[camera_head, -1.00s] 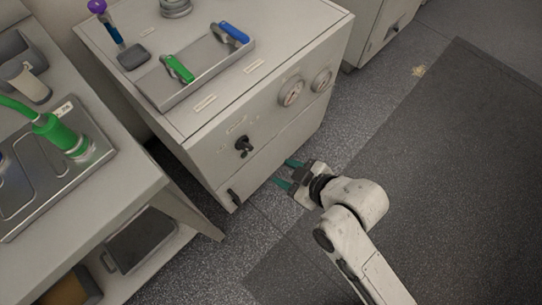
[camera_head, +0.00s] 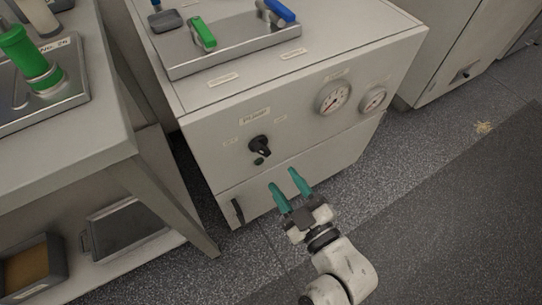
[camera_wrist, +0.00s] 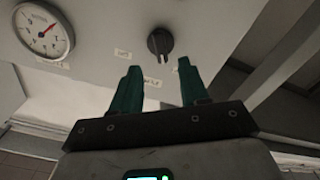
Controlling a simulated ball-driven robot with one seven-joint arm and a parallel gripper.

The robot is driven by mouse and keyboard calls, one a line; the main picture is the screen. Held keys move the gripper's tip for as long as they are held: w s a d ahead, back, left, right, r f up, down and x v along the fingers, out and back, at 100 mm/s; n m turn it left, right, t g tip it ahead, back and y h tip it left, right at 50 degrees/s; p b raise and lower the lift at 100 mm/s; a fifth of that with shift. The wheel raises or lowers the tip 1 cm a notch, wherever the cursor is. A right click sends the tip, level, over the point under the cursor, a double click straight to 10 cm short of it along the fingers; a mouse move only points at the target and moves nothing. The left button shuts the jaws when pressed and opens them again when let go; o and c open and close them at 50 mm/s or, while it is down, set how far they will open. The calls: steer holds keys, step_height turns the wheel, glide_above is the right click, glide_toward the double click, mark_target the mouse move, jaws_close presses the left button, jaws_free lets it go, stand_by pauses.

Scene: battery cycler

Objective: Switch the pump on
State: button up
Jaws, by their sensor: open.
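The pump switch (camera_head: 259,147) is a black rotary knob on the front panel of the grey cabinet, under a "PUMP" label (camera_head: 255,117). In the wrist view the knob (camera_wrist: 160,42) lies beyond and between my fingertips, apart from them. My gripper (camera_head: 284,182) has two teal fingers, open and empty, below and slightly right of the knob in the head view. The gripper also fills the lower wrist view (camera_wrist: 158,80). The small labels beside the knob are too blurred to read.
Two round gauges (camera_head: 333,97) (camera_head: 373,98) sit right of the knob. A black handle (camera_head: 238,212) is on the lower panel. The cabinet top holds a tray (camera_head: 235,55) with green and blue handles.

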mark_target(266, 154)
steer(key=x, duration=0.8)
steer(key=shift+w+a, duration=0.15)
steer(key=shift+w, duration=0.05)
jaws_close()
